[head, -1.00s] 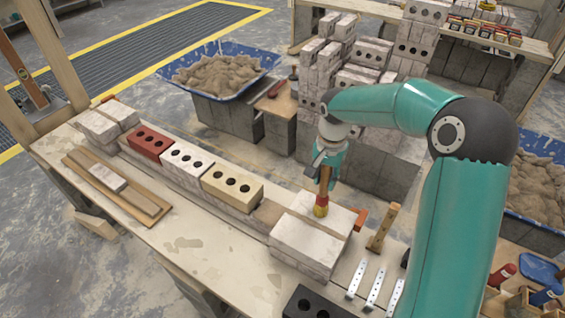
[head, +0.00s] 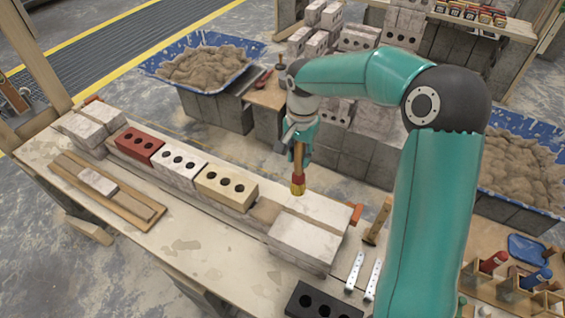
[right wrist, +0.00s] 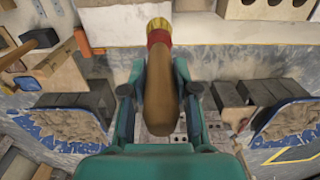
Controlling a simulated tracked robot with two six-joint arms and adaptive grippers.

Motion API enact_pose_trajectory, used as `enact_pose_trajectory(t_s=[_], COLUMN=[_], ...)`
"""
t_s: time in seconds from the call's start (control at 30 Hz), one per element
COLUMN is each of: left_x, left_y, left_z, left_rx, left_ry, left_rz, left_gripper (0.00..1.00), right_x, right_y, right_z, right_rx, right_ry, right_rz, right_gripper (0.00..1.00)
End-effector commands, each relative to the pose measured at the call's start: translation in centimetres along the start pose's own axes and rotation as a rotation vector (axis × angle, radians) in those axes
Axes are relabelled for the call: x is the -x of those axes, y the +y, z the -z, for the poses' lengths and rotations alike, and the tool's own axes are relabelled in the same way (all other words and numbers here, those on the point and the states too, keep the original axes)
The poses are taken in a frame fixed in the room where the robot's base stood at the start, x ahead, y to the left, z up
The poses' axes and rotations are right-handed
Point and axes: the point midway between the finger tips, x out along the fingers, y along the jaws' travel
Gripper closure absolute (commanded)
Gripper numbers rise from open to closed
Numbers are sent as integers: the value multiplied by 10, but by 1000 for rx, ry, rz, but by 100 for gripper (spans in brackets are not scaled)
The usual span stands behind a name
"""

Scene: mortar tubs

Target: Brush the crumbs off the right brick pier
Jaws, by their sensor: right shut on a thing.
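My right gripper (head: 299,152) is shut on a brush and points down. The brush (head: 298,182) has a wooden handle, a red band and short yellow bristles. Its bristle end is at the far left edge of the right brick pier (head: 300,242); I cannot tell if it touches. The pier is a pale, whitish block stack at the wall's right end. In the right wrist view, the brush handle (right wrist: 162,90) sits between the fingers, bristles toward the pier (right wrist: 112,22). I cannot make out crumbs on the pier top. My left gripper is not in view.
Red (head: 139,145), white (head: 178,162) and cream (head: 226,188) holed bricks run left of the pier. A dark holed brick (head: 322,302) lies in front. Mortar tubs (head: 160,72) stand behind.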

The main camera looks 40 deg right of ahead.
Motion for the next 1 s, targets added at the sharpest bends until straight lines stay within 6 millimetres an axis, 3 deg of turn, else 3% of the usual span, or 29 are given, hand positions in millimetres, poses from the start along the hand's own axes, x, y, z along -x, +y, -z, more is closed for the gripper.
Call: enact_pose_trajectory(t_s=[0.03,0.23,0.63,0.67,0.8,1.0], left_x=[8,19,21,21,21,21], left_y=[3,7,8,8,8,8], left_z=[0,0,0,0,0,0], left_rx=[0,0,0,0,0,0], left_ry=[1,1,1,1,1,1], left_rz=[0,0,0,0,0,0], left_gripper=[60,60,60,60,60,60], right_x=[10,27,31,31,31,31], right_y=[0,0,0,0,0,0], right_z=[0,0,0,0,0,0], right_rx=[0,0,0,0,0,0], right_ry=[0,0,0,0,0,0], right_rz=[1,0,0,0,0,0], right_gripper=[100,100,100,76,100,100])
